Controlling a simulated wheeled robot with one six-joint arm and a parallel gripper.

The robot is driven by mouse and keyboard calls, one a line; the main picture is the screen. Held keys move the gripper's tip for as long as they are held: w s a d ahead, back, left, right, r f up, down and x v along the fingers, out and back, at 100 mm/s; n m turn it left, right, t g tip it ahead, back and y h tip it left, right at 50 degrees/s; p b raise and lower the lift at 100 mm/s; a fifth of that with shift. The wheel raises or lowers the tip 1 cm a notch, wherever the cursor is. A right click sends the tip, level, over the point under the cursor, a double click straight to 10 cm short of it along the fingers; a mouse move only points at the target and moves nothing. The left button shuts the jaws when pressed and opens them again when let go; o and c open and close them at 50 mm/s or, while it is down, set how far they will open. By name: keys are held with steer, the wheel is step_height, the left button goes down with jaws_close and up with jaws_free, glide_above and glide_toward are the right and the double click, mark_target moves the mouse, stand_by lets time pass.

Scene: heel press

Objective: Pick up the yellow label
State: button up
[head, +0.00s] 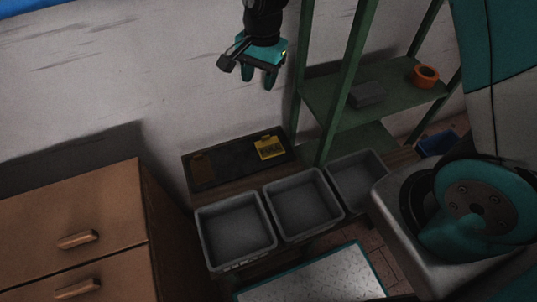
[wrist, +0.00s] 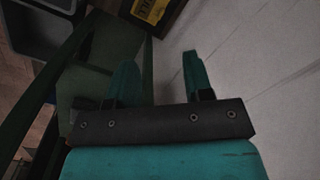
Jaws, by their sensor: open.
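The yellow label (head: 270,148) lies at the right end of a dark flat board, with dark markings on it. In the wrist view the label (wrist: 150,10) shows at the top edge, partly cut off. My gripper (head: 258,82) is open and empty, well above the board, with its teal fingers pointing down. In the wrist view the two teal fingers (wrist: 158,78) stand apart with nothing between them. The dark board (head: 228,166) rests on a low brown surface against the wall.
Three grey bins stand in front of the board: left (head: 236,262), middle (head: 304,232) and right (head: 361,205). A green shelf rack (head: 345,80) stands right of my gripper, holding a grey block (head: 367,94) and an orange ring (head: 426,76). A wooden drawer cabinet (head: 70,205) is at left.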

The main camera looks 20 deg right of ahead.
steer(key=w+d+f+m+h+b, duration=0.1)
steer(key=w+d+f+m, duration=0.15)
steer(key=f, duration=0.65)
steer(key=m+b, duration=0.1)
steer(key=b, duration=0.1)
glide_above(263, 138)
step_height(263, 138, down, 11)
steer(key=shift+f, duration=0.1)
steer(key=shift+d+f, duration=0.1)
steer(key=shift+f, duration=3.05)
jaws_close()
